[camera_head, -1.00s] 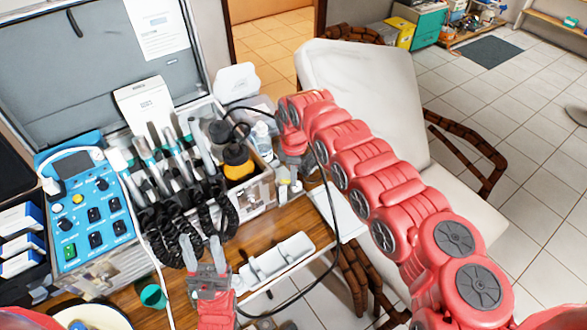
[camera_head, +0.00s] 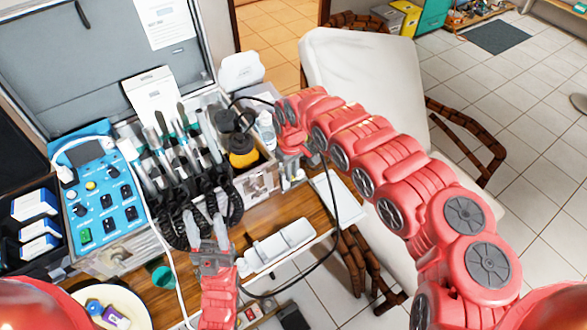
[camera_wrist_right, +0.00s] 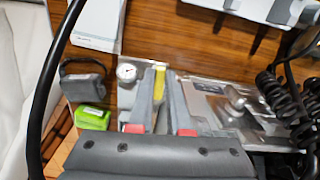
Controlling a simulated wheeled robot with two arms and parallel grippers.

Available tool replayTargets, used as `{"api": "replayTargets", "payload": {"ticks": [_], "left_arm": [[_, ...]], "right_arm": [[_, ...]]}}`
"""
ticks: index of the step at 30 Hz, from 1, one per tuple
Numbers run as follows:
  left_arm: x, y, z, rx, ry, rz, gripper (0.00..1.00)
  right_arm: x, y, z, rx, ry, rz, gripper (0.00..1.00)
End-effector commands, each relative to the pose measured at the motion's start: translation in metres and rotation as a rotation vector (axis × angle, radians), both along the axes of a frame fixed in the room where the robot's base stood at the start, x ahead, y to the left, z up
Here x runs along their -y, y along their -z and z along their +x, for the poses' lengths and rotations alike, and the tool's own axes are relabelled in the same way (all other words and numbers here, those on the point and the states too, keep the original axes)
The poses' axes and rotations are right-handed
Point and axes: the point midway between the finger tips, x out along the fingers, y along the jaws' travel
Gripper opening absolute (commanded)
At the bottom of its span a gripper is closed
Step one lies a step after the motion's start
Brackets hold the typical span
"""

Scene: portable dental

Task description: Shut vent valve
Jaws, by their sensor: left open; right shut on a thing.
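The vent valve seems to be the part with a yellow handle (camera_wrist_right: 159,76) on the side of the dental unit (camera_head: 258,186). My right gripper (camera_wrist_right: 160,95) is shut on this yellow handle, with a grey finger on each side. In the head view my right gripper (camera_head: 292,179) is at the unit's right end, and the handle is hard to make out there. A round white gauge (camera_wrist_right: 127,72) sits beside the fingers. My left gripper (camera_head: 205,226) is open and empty in front of the unit's coiled black hoses.
A blue control box (camera_head: 99,205) stands left of the hoses. A black cable (camera_head: 337,205) hangs past my right gripper. A pale chair (camera_head: 345,75) stands behind my right arm.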

Motion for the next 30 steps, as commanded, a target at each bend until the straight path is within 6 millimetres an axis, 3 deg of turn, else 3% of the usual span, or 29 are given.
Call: {"api": "replayTargets", "payload": {"ticks": [9,23,24,28,30], "left_arm": [[-0.0001,-0.0029,0.0000,0.000,0.000,0.000,0.50],[0.0000,-0.0029,0.0001,0.000,0.000,0.000,0.50],[0.0000,-0.0029,0.0000,0.000,0.000,0.000,0.50],[-0.0001,-0.0029,0.0000,0.000,0.000,0.000,0.50],[-0.0001,-0.0029,0.0000,0.000,0.000,0.000,0.50]], "right_arm": [[-0.0034,-0.0004,-0.0023,0.000,0.096,0.000,0.00],[-0.0041,-0.0003,-0.0023,0.000,0.108,0.001,0.00],[-0.0041,-0.0003,-0.0023,0.000,0.108,0.001,0.20],[-0.0040,-0.0002,-0.0024,0.001,0.108,0.001,0.43],[-0.0039,-0.0002,-0.0024,0.001,0.108,0.001,0.46]]}}
